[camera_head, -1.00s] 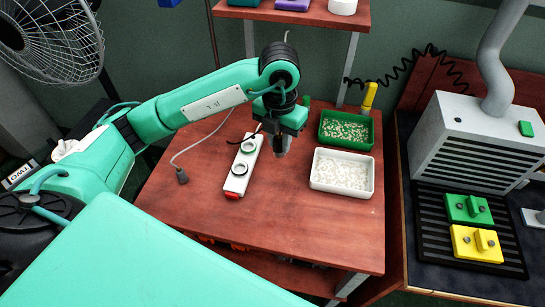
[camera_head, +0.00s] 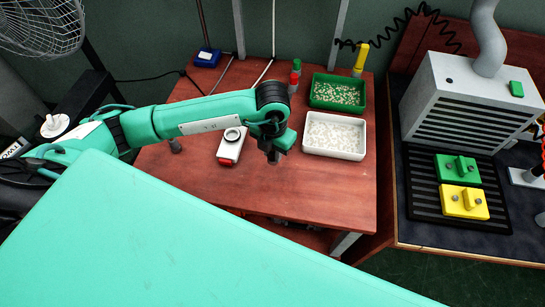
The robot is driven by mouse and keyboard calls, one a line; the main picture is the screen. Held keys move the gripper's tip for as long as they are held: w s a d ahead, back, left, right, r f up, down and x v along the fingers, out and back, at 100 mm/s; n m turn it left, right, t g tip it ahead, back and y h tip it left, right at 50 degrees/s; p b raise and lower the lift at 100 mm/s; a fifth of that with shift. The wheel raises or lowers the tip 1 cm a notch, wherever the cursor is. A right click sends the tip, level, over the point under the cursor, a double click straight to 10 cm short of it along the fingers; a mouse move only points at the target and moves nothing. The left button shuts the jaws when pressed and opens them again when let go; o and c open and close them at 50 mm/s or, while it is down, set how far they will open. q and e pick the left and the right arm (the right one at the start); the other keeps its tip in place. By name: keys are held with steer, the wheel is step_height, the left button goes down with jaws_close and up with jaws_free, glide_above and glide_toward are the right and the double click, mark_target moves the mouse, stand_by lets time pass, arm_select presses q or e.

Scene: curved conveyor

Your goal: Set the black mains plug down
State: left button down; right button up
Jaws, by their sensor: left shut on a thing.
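My left gripper (camera_head: 272,157) points down over the wooden table (camera_head: 300,195), just right of the power strip. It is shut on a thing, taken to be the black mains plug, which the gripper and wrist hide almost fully. I cannot tell whether the held plug touches the table. My right gripper is out of view.
A white tray (camera_head: 306,147) and a green tray (camera_head: 313,99), both with small pale pieces, stand right of the gripper. Red and green bottles (camera_head: 294,82) and a blue box (camera_head: 207,58) are behind. The table's front is clear. A vented grey machine (camera_head: 420,95) stands right.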

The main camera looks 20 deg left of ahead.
mark_target(272, 160)
arm_select(q)
step_height(272, 160, down, 4)
steer(key=shift+f, duration=0.1)
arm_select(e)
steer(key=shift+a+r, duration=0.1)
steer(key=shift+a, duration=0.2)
arm_select(q)
steer(key=shift+f, duration=0.2)
